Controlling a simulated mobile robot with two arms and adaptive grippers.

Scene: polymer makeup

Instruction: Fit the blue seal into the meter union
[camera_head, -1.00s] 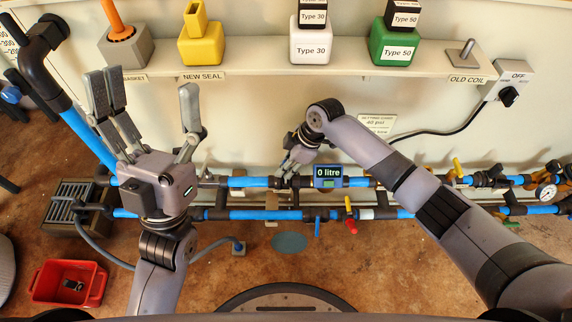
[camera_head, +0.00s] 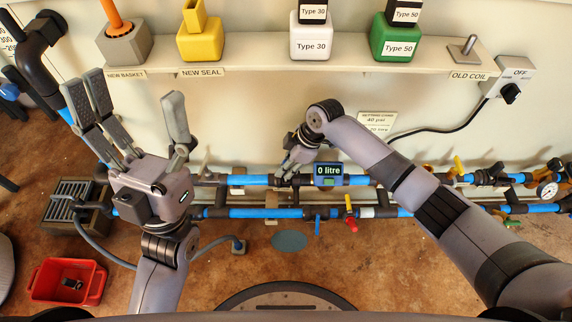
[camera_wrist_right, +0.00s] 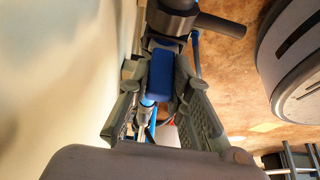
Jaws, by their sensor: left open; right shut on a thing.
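The meter (camera_head: 328,174) sits in the upper pipe run with its display reading 0 litre. My right gripper (camera_head: 288,170) is at that run just left of the meter. In the right wrist view its fingers are closed around a blue part (camera_wrist_right: 160,76); I cannot tell whether this is the seal, the pipe or the meter body. The union beside the meter is largely hidden by the gripper. My left gripper (camera_head: 130,100) is open and empty, fingers upward, in front of the wall at left. I cannot make out a separate blue seal in the head view.
A shelf (camera_head: 258,68) carries the yellow NEW SEAL holder (camera_head: 200,42), a grey basket holder (camera_head: 124,46), a white Type 30 block (camera_head: 311,44) and a green Type 50 block (camera_head: 393,42). A red tray (camera_head: 68,282) is on the floor. A lower blue pipe (camera_head: 264,213) runs below.

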